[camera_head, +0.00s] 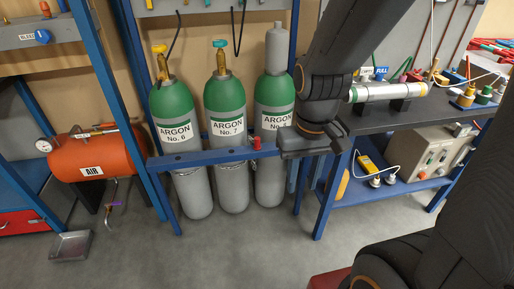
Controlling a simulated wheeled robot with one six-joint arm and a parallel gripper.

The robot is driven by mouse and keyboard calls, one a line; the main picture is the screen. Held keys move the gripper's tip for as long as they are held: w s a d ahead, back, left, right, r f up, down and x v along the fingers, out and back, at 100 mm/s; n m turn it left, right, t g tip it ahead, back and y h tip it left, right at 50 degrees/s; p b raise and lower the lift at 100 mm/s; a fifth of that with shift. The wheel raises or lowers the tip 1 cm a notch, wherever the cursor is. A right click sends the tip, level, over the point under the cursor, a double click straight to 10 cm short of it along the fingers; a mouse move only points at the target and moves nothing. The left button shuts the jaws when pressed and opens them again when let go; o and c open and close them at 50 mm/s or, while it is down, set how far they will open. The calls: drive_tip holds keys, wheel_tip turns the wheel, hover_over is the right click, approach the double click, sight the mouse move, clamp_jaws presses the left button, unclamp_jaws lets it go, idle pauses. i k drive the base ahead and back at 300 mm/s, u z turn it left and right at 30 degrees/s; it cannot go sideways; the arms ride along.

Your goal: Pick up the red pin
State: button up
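A small red pin (256,143) stands up at the blue bar (205,158) that runs across the front of the gas cylinders. My gripper (285,142) comes in from the right at the height of the bar. Its dark end is just right of the red pin, with what looks like a small gap between them. The fingers are dark and small here, so I cannot tell whether they are open or shut. The lower end of the pin is not clear.
Several green-topped argon cylinders (226,98) stand behind the bar. A workbench (400,119) with a metal cylinder (385,91) on it is at right. A red air tank (90,157) and a small metal tray (70,246) are at left. The front floor is largely clear.

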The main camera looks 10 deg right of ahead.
sight(257, 146)
drive_tip(key=k, duration=0.4)
drive_tip(key=u, duration=0.7)
drive_tip(key=i, duration=1.65)
drive_tip(key=z, duration=0.75)
